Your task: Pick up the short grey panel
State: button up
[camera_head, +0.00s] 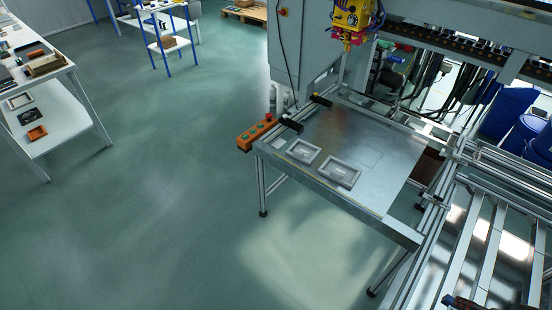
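Two grey rectangular panels with raised rims lie flat near the front left edge of the metal fixture table. The smaller grey panel (303,151), which looks like the short one, is on the left. The larger grey panel (340,171) lies just to its right, with a narrow gap between them. A small pale flat piece (278,143) lies left of the smaller panel. The table top (378,135) is bare metal behind the panels. My gripper is not in view, and nothing is seen touching either panel.
An orange button box (258,132) sits at the table's left corner, beside black blocks (290,124). A yellow machine head (352,18) hangs above the back. Metal rails (480,235) run along the right. Open green floor (160,210) lies left of the table; a white workbench (60,130) stands far left.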

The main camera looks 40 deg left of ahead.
aim_at(304, 149)
jog(key=u, duration=0.75)
jog(key=k+j, duration=0.1)
jog(key=j, duration=0.3)
jog(key=j+u, duration=0.15)
jog(key=j, duration=0.25)
jog(key=i+j+u, duration=0.15)
jog(key=j, duration=0.25)
jog(key=i+j+u, duration=0.2)
jog(key=j, duration=0.2)
jog(key=i+j+u, duration=0.15)
jog(key=i+j, duration=0.15)
jog(key=i+l+u, duration=0.25)
jog(key=i+l, duration=0.2)
jog(key=i+l+u, duration=0.3)
jog(key=l, duration=0.25)
jog(key=i+l, duration=0.1)
jog(key=l, duration=0.4)
jog(key=i+l+u, duration=0.1)
jog(key=l, duration=0.45)
